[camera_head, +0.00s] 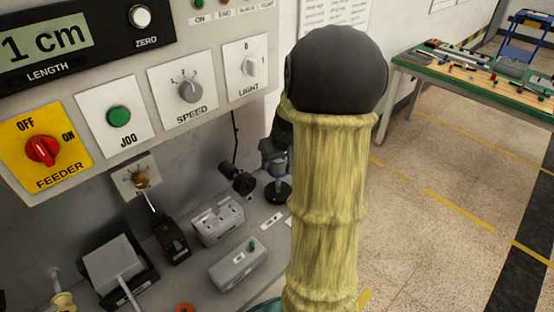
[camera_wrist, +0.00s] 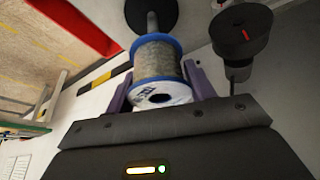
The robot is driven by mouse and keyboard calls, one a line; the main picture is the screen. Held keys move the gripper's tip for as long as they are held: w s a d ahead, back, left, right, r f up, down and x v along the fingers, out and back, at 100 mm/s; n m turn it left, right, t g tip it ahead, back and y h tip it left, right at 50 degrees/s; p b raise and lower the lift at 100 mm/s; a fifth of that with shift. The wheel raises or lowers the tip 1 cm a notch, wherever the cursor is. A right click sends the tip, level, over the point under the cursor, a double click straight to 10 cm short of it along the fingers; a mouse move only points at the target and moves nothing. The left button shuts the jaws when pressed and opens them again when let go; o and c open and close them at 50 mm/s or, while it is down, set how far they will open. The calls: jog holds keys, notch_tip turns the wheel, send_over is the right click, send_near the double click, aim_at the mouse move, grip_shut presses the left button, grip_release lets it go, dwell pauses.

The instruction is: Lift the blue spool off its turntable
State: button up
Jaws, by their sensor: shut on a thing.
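The blue spool (camera_wrist: 157,68) has blue flanges and a grey wound middle, with a white printed label on its near end. My gripper (camera_wrist: 159,70) has purple fingers closed on either side of the spool. Beyond the spool in the wrist view is a black disc (camera_wrist: 167,10) with a grey post, which looks like the turntable. A gap shows between spool and disc; I cannot tell whether the post is still inside the spool. In the head view my arm hides much of this spot; a round black base (camera_head: 278,193) shows beside it.
A black round fixture (camera_wrist: 240,35) stands close right of the spool in the wrist view. Grey boxes (camera_head: 216,222) and a dark device (camera_head: 172,242) stand on the bench. The control panel (camera_head: 118,116) rises above them. Open floor lies to the right, with a workbench (camera_head: 475,85) beyond.

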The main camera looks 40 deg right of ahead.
notch_tip(320, 180, up, 3)
jog(key=shift+r+p, duration=0.2)
jog(key=shift+p, duration=0.95)
